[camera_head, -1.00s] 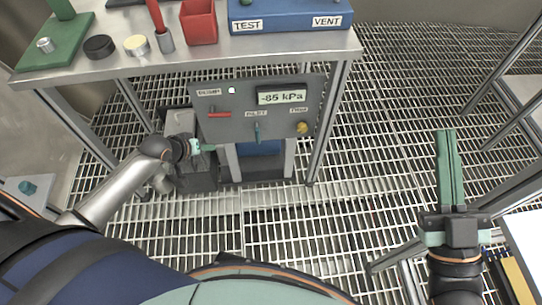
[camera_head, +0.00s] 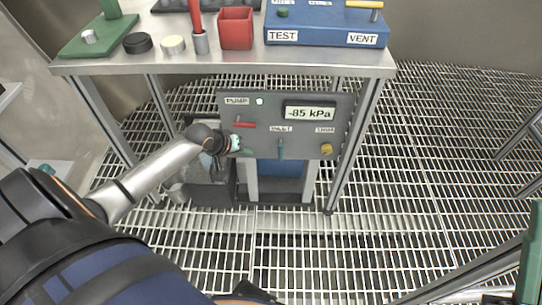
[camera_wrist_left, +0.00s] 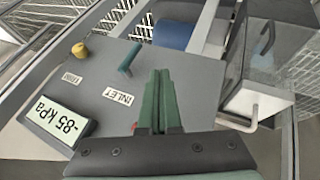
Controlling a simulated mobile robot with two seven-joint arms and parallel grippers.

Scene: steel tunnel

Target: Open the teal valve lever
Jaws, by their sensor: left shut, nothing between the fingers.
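The teal valve lever (camera_head: 281,149) is on the front of a grey panel (camera_head: 228,110), above the middle of its lower edge, and points up and down in the head view. In the left wrist view the teal lever (camera_wrist_left: 130,60) stands out from the panel beside the INLET label. My left gripper (camera_head: 248,152) is shut and empty, just left of the lever and apart from it. Its green fingers (camera_wrist_left: 160,78) lie together in the left wrist view. Only a green part of my right gripper (camera_head: 532,250) shows at the right edge; its fingertips cannot be judged.
A red lever (camera_head: 244,125) sits above my left gripper, and a yellow knob (camera_head: 326,148) is to the right. The display (camera_head: 310,113) reads -85 kPa. A steel table (camera_head: 230,62) stands above, with legs on both sides. The grating floor in front is clear.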

